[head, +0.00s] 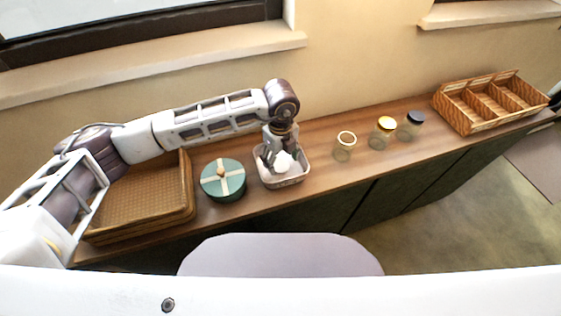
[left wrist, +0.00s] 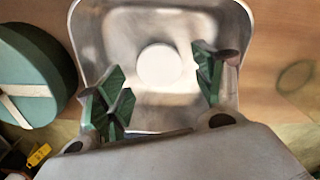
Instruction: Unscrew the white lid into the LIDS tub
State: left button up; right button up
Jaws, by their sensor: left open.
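The white lid (left wrist: 159,65) lies inside the metal-looking tub (left wrist: 150,15) in the left wrist view, near its middle. In the head view the lid (head: 283,160) shows as a white patch below my gripper, inside the grey tub (head: 287,182). My left gripper (left wrist: 160,85) is open over the tub, with its green-padded fingers on either side of the lid and apart from it. An open jar (head: 344,149) without a lid stands to the right of the tub. No LIDS lettering is readable. My right gripper is not in view.
A divided wicker tray (head: 466,125) is at the far right. A round green box (head: 223,180) and a large wicker basket (head: 140,225) lie left of the tub.

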aim_at(281, 165)
pick_arm(q)
notch_tip(281, 165, up, 10)
jog(key=b, duration=0.1)
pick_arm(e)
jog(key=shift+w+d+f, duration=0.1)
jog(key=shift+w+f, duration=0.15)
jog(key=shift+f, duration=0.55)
pick_arm(q)
jog(key=shift+r, duration=0.15)
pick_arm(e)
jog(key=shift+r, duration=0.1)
